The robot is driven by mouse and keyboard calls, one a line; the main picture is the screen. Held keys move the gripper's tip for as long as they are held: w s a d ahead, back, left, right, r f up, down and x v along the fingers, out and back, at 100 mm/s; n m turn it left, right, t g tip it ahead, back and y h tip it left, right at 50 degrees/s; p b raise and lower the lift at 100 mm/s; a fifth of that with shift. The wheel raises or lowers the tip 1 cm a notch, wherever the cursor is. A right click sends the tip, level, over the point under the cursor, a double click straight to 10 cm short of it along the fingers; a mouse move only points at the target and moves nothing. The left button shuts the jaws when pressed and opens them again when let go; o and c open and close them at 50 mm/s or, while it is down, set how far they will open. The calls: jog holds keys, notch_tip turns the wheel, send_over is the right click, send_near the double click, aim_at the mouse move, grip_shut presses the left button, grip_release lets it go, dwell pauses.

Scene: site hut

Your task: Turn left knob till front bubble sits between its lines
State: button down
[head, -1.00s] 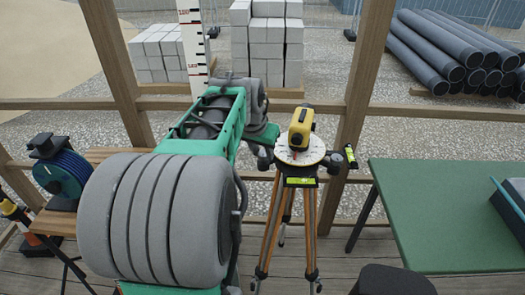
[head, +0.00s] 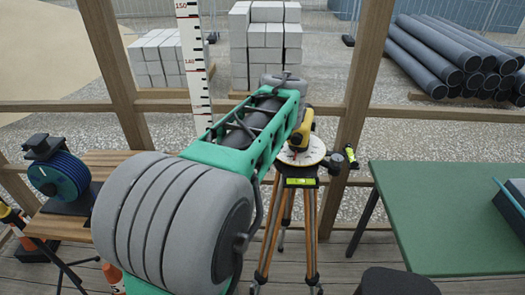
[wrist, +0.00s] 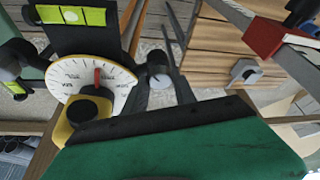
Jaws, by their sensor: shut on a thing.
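The yellow level (head: 305,125) stands on a white graduated dial (head: 300,155) on an orange-legged tripod (head: 268,235). The front vial (head: 299,182), yellow-green, faces me below the dial; it also shows at the top left of the wrist view (wrist: 70,15). In the head view my arm hides my gripper and the left knob. In the wrist view my gripper (wrist: 160,85) is shut on the dark left knob (wrist: 158,68), one finger each side. The dial (wrist: 85,80) shows a red pointer.
A second vial (head: 350,156) sits at the level's right. A green table (head: 440,215) stands at right. A cable reel (head: 62,175) rests on a wooden bench at left. A striped staff (head: 195,70) and wooden posts stand behind.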

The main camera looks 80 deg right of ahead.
jog(key=shift+s+d+r+n+t+y+p, duration=0.1)
jog(key=shift+n+t+y+p, duration=0.45)
jog(key=shift+n, duration=1.05)
jog(key=c, duration=1)
grip_release()
jog(key=shift+c, duration=0.2)
jog(key=v, duration=0.7)
jog(key=shift+r+p, duration=0.3)
jog(key=shift+p, duration=0.1)
